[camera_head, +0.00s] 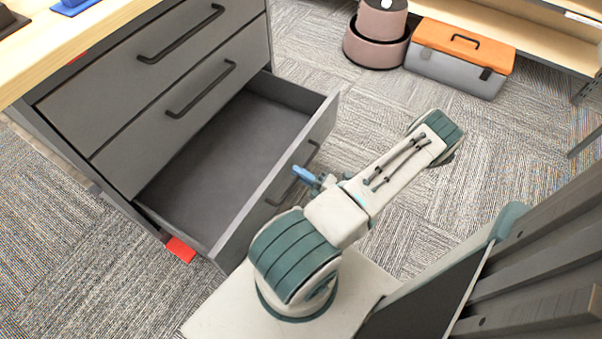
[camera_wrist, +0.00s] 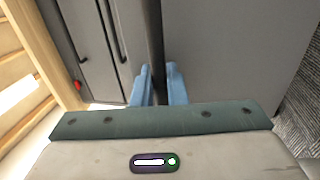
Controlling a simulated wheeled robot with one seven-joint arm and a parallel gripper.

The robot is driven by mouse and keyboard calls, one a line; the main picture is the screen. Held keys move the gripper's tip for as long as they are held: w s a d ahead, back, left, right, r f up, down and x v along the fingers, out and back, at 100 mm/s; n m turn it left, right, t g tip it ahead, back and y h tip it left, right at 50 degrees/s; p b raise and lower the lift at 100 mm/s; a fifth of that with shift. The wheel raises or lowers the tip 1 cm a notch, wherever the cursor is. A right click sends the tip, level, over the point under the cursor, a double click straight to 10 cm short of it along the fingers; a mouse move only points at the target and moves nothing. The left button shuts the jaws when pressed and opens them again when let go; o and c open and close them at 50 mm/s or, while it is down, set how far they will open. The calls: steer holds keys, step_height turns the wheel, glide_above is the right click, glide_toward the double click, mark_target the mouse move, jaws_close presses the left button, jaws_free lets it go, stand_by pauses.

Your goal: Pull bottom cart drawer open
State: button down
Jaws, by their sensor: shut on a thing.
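The grey cart (camera_head: 115,90) stands at the left with dark bar handles on its drawers. Its bottom drawer (camera_head: 225,165) is pulled well out, and its inside is empty where I see it. The bottom drawer's handle (camera_head: 293,174) is on its front face, partly hidden behind my arm and gripper. My gripper (camera_head: 308,176) is at this handle with its blue fingers. In the wrist view my gripper (camera_wrist: 159,88) has its two blue fingers on either side of the dark handle bar (camera_wrist: 156,50), shut on it. The two upper drawers are closed.
A wooden top (camera_head: 60,45) lies over the cart. A pinkish round bin (camera_head: 376,35) and a grey toolbox with an orange lid (camera_head: 460,60) stand at the back. A wooden shelf (camera_head: 540,35) is behind them. Carpet (camera_head: 375,110) is clear between drawer and toolbox.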

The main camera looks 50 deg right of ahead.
steer(key=c, duration=1.5)
jaws_free()
steer(key=shift+w, duration=0.15)
steer(key=shift+c, duration=0.2)
steer(key=p+v, duration=0.1)
steer(key=v, duration=1.2)
steer(key=shift+s, duration=0.4)
steer(key=shift+d+f, duration=0.1)
